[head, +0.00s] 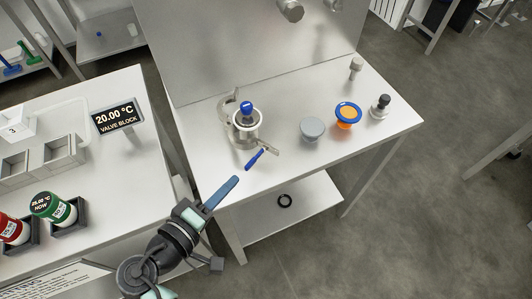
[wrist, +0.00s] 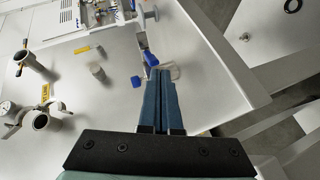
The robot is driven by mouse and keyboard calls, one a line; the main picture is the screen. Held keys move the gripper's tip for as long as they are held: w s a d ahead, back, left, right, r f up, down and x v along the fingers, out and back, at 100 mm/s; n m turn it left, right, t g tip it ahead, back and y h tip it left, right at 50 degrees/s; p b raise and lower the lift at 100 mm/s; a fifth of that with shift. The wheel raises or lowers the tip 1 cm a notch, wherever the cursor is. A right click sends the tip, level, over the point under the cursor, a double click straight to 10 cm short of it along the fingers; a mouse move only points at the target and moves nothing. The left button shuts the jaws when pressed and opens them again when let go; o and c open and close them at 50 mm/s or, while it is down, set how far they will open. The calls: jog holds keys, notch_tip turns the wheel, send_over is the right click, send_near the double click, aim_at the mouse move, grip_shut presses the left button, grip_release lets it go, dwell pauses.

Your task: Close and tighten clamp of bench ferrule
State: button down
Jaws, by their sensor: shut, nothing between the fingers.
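The bench ferrule (head: 246,130) is a short upright metal fitting near the left side of the steel bench, with a blue knob (head: 246,107) on top. A metal clamp is around or beside it; one curved part (head: 229,105) stands out at its back left. A blue handle (head: 255,159) on a metal piece sticks out at its front right. I cannot tell how far the clamp is closed. My gripper (head: 236,180) has long blue fingers, shut and empty, in front of the bench edge and apart from the handle. In the wrist view, the shut fingers (wrist: 160,72) are near blue parts (wrist: 150,58).
On the bench to the right stand a grey disc (head: 312,129), an orange and blue cap (head: 347,114) and a black-topped fitting (head: 380,106). A back panel (head: 262,50) rises behind. At left is another table with a valve block display (head: 118,117).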

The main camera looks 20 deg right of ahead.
jog(key=s+a+f+n+t+h, duration=0.1)
jog(key=s+a+n+t+h, duration=0.15)
jog(key=s, duration=0.25)
jog(key=p, duration=0.3)
send_near(274, 153)
jog(key=shift+n+g, duration=0.25)
jog(key=shift+n, duration=0.1)
jog(key=x, duration=0.5)
jog(key=shift+w+r, duration=0.2)
jog(key=shift+r, duration=0.15)
jog(key=shift+x, duration=0.8)
jog(key=shift+f, duration=0.15)
jog(key=shift+d, duration=0.15)
